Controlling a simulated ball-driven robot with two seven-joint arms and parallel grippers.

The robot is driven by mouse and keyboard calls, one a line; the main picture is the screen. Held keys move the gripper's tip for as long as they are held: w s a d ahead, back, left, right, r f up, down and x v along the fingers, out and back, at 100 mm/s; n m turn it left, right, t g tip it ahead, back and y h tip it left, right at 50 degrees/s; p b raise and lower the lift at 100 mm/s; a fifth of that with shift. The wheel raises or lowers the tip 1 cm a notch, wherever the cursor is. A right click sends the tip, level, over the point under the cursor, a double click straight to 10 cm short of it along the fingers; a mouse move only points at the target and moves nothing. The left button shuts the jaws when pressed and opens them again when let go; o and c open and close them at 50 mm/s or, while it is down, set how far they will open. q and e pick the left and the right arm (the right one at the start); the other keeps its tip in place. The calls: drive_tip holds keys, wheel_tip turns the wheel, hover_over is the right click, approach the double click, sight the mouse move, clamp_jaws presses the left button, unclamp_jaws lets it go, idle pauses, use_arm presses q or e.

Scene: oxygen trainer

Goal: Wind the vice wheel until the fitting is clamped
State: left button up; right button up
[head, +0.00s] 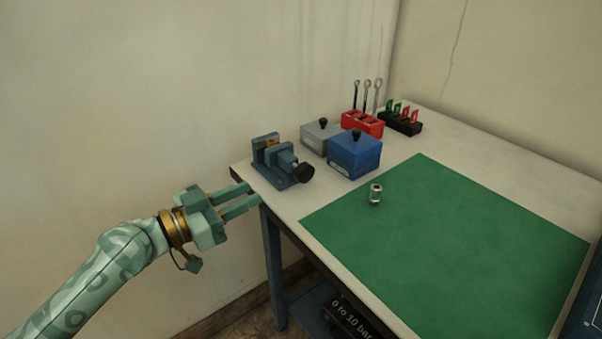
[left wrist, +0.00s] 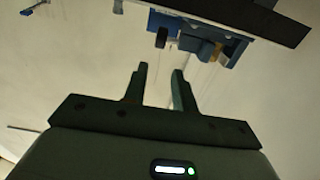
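The blue-grey vice (head: 284,170) stands at the table's near left corner, with its black wheel (head: 305,173) on the right side. A silver fitting (head: 375,195) stands upright on the green mat. My left gripper (head: 254,194) is open and empty beside the table's left edge, apart from the vice and wheel. My right gripper is out of view.
A grey box (head: 318,136) and a blue box (head: 354,155), each with a black knob, stand right of the vice. Behind are a red holder (head: 361,124) with tools and a black rack (head: 401,124) of tags. The green mat (head: 450,250) is mostly clear.

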sight(304, 165)
use_arm(q)
drive_tip(key=x, duration=1.3)
drive_tip(key=shift+w+d+b, duration=0.1)
drive_tip(key=shift+b, duration=0.25)
drive_tip(key=shift+w+d, duration=0.3)
drive_tip(key=shift+d, duration=0.15)
clamp_jaws()
drive_tip(key=shift+r, duration=0.15)
drive_tip(key=shift+r+y+p, duration=0.15)
drive_tip(key=shift+y+p, duration=0.15)
drive_tip(key=shift+p, duration=0.25)
drive_tip(key=g+y+p, duration=0.1)
drive_tip(key=p, duration=0.2)
drive_tip(key=g+y+p, duration=0.1)
drive_tip(key=y+p, duration=0.1)
drive_tip(key=p, duration=0.1)
drive_tip(key=shift+w+d+r+g, duration=0.1)
drive_tip(key=shift+w+d+g, duration=0.05)
drive_tip(key=shift+g, duration=0.15)
drive_tip(key=shift+d+f+g+y+p, duration=0.1)
drive_tip(key=shift+f+g+y+p, duration=0.35)
drive_tip(key=shift+g+y+p, duration=0.6)
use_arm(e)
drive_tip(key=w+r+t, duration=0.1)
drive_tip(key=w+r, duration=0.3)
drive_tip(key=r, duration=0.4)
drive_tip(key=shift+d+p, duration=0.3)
